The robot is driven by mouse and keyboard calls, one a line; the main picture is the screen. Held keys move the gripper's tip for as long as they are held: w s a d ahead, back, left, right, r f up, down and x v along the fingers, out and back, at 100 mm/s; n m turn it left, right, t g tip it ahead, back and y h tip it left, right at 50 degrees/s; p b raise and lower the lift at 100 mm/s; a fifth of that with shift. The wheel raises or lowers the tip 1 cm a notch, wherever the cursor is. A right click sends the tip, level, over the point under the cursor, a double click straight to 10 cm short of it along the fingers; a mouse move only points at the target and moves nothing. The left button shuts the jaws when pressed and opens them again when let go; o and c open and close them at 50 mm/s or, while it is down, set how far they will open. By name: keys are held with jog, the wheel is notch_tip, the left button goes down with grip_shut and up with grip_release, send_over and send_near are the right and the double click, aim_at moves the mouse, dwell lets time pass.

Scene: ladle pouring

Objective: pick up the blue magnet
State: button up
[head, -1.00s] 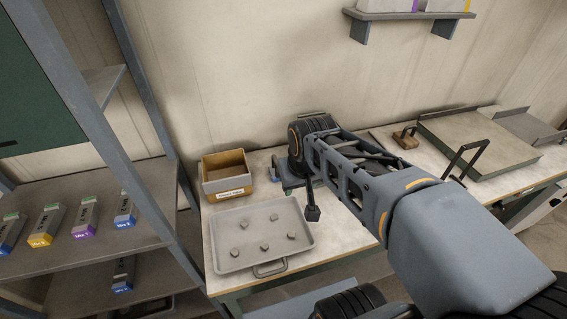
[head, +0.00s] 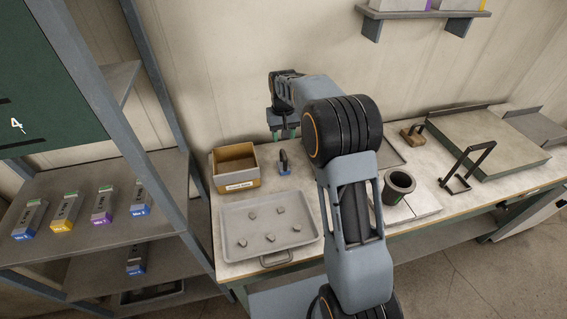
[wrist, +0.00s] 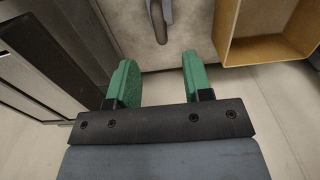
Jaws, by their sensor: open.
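The blue magnet (head: 284,168) stands on the table just right of a cardboard-coloured box, with a dark upright handle and a blue base. My gripper (head: 284,134) is above and behind it in the head view, pointing down, apart from it. In the wrist view my gripper (wrist: 157,62) shows two green fingers spread apart with nothing between them. A dark and grey handle shape, likely the magnet (wrist: 159,18), shows at the top edge there, beyond the fingertips; its blue base cannot be made out.
The open box (head: 235,184) also shows in the wrist view (wrist: 229,32). A grey tray (head: 230,220) with several small lumps lies in front. A dark cup (head: 399,186) stands right of my arm. A shelf rack (head: 100,160) with boxes borders the left.

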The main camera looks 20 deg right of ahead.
aim_at(283, 152)
jog(key=shift+f+p, duration=1.1)
jog(key=shift+f, duration=4.5)
grip_shut()
